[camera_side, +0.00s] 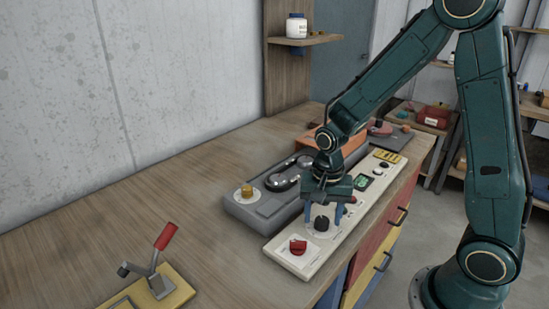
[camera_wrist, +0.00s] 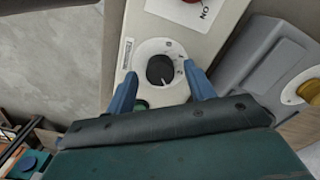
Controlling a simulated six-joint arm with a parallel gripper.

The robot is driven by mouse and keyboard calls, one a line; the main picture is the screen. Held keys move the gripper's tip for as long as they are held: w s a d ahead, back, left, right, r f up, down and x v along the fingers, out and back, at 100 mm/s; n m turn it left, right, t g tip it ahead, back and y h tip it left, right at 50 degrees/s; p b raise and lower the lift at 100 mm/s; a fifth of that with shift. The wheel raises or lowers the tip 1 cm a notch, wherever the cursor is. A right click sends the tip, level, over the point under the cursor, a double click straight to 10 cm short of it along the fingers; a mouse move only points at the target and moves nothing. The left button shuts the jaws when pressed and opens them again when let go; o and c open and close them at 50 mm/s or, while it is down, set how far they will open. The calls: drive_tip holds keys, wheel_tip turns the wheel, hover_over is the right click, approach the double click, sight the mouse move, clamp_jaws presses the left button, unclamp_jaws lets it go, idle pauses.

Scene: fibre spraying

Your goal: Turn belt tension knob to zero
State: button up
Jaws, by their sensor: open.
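A black knob (camera_side: 322,223) sits on a round white dial on the cream control panel (camera_side: 277,244). In the wrist view the black knob (camera_wrist: 160,70) has a pale pointer line toward the lower right of its face. My gripper (camera_side: 324,214) is open and points down at this knob. In the wrist view my gripper's blue fingers (camera_wrist: 162,88) stand apart, one on each side of the dial's lower part, with nothing between them gripped. I cannot tell whether the fingertips touch the panel. No label naming the knob as belt tension is readable.
A red knob (camera_side: 298,246) sits at the panel's near end. A grey unit with a yellow knob (camera_side: 247,191) and a metal tube stands beside the panel. A red-handled lever (camera_side: 165,237) stands on a yellow base at front left.

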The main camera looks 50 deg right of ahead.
drive_tip(key=shift+f, duration=0.4)
drive_tip(key=c, duration=1)
